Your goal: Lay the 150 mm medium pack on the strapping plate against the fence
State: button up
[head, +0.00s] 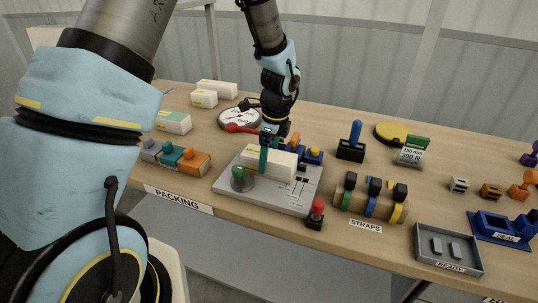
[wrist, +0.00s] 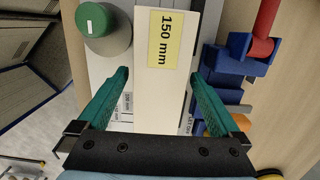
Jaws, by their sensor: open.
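The medium pack (wrist: 168,85) is a long white box with a yellow "150 mm" label. In the head view the white pack (head: 283,165) lies on the grey strapping plate (head: 225,187), towards its back. My gripper (wrist: 161,78) is open, with one green finger on each side of the pack and a visible gap at each. In the head view my gripper (head: 268,150) is low over the plate, and one green finger shows in front of the pack. The fence is hard to make out; whether the pack touches it I cannot tell.
A green-topped grey cylinder (head: 241,179) stands at the plate's left front, close to the pack. Blue parts (head: 314,155) with an orange piece stand behind the plate. A red-topped post (head: 316,214) is at its right front corner. Strap rolls (head: 371,198) stand to the right.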

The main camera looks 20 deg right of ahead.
aim_at(273, 155)
notch_tip(273, 155, up, 11)
jog(key=d+b, duration=0.1)
jog(key=b, duration=0.1)
jog(key=shift+s+f, duration=0.15)
jog(key=shift+s, duration=0.25)
jog(key=s+a+n+h, duration=0.1)
jog(key=s+a+n, duration=0.2)
jog(key=a+n, duration=2.2)
jog(key=a, duration=0.6)
jog(key=shift+f+n+t, duration=0.3)
jog(key=shift+f, duration=0.05)
jog(key=shift+a, duration=0.1)
